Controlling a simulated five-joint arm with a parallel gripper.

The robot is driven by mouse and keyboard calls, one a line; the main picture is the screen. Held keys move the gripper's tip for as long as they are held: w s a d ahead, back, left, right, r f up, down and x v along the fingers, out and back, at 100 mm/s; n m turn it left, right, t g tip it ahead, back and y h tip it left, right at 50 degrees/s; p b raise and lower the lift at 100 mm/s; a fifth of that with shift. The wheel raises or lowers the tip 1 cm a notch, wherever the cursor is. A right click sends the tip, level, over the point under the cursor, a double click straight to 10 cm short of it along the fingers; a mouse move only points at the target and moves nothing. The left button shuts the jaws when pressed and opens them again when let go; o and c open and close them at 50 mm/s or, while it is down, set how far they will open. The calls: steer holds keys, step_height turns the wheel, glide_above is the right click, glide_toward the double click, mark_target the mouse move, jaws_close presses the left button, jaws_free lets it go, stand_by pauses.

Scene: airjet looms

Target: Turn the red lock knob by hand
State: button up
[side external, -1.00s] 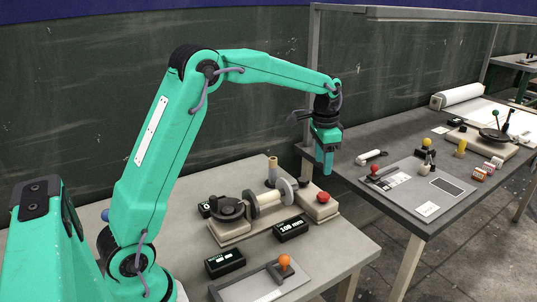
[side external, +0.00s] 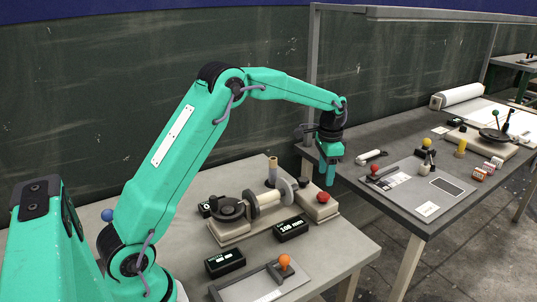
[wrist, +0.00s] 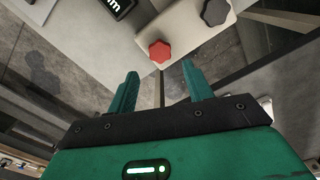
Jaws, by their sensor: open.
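The red lock knob (side external: 322,198) sits on the end of a beige block on the near bench, in the side external view. In the wrist view the red knob (wrist: 160,51) is a lobed shape just beyond the fingertips, roughly centred between them. My gripper (side external: 328,182) hangs pointing down close above the knob in the side view. In the wrist view my gripper (wrist: 160,70) has its two green fingers spread apart with nothing between them. It appears apart from the knob; the exact height gap is hard to tell.
A dark knob (wrist: 216,12) sits close to the red one. A "100 mm" display (side external: 291,229) lies in front. The second bench (side external: 400,205) is to the right, across a gap.

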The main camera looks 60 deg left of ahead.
mark_target(323, 194)
steer(key=shift+f, duration=3.25)
steer(key=shift+f, duration=0.1)
steer(key=c, duration=0.7)
